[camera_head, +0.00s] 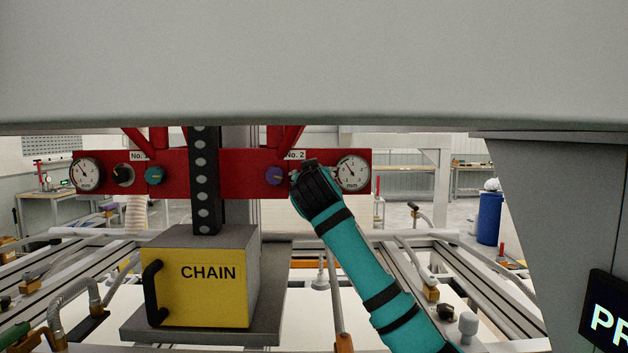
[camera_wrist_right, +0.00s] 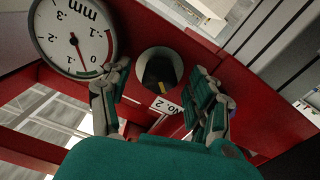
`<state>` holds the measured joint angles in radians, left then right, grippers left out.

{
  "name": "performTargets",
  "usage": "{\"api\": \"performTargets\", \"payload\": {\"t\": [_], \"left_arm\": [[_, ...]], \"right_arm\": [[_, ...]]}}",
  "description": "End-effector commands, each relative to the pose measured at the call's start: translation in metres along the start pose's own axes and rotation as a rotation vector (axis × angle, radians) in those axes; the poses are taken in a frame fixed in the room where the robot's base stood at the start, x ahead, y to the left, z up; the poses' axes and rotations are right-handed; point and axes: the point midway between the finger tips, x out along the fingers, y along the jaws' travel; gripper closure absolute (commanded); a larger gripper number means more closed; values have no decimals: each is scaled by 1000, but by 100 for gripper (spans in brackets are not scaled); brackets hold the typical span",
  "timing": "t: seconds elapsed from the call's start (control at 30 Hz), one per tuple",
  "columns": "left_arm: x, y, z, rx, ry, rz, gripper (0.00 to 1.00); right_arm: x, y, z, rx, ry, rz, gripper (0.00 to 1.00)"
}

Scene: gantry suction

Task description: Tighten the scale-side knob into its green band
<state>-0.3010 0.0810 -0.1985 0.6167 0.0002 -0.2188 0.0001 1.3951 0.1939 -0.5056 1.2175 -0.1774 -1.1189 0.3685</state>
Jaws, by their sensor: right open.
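The No. 2 half of a red panel (camera_head: 235,180) carries a round mm gauge (camera_head: 354,173) at its right end. The gauge is large in the wrist view (camera_wrist_right: 75,38), with a green band low on its rim and the needle pointing down near it. Beside it is a black knob (camera_wrist_right: 158,72) on a pale disc; the gripper hides it in the head view. My right gripper (camera_wrist_right: 158,78) is open, one finger on each side of this knob; I cannot tell whether they touch it. It covers the panel in the head view (camera_head: 314,184). My left gripper is out of view.
A purple knob (camera_head: 274,176) sits left of the gripper. The No. 1 half has another gauge (camera_head: 85,174), black knob (camera_head: 122,175) and teal knob (camera_head: 154,175). A black column (camera_head: 204,182) and yellow CHAIN box (camera_head: 205,285) stand in front. A grey beam (camera_head: 300,65) crosses the top.

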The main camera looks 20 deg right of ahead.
Motion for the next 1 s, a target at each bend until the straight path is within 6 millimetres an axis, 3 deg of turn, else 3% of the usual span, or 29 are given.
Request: {"api": "performTargets", "payload": {"t": [0.17,0.63,0.8,1.0], "left_arm": [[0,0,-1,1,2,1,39],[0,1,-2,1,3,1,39],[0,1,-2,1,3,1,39],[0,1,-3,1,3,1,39]], "right_arm": [[-16,-1,0,0,1,-1,39],[-100,-1,1,1,0,-1,39],[-115,0,2,0,-3,-1,39],[-118,0,2,0,-3,0,39]]}}
